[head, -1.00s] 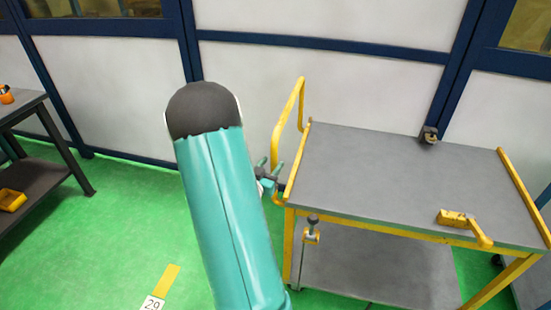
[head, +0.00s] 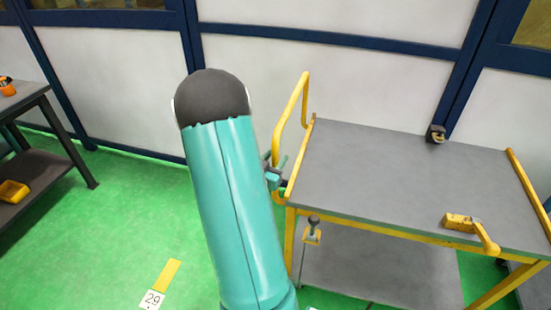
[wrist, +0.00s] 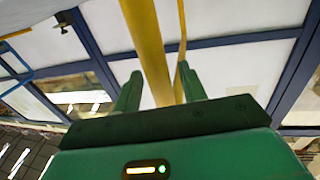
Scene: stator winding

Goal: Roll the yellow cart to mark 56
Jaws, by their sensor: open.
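The yellow cart (head: 385,185) stands at the right in the head view, with a grey top, a lower shelf and yellow rails. Its yellow handle (head: 292,115) rises at its left end. My gripper (head: 276,175) is at the lower part of this handle, partly hidden behind my arm. In the wrist view my open gripper (wrist: 160,88) has the yellow handle bar (wrist: 147,45) passing between its fingers. The fingers are apart, and I cannot tell whether either touches the bar. Mark 56 is not visible in these frames.
A yellow strip (head: 167,275) and a "29" plate (head: 152,299) lie on the green floor. A dark bench (head: 40,130) stands at the left.

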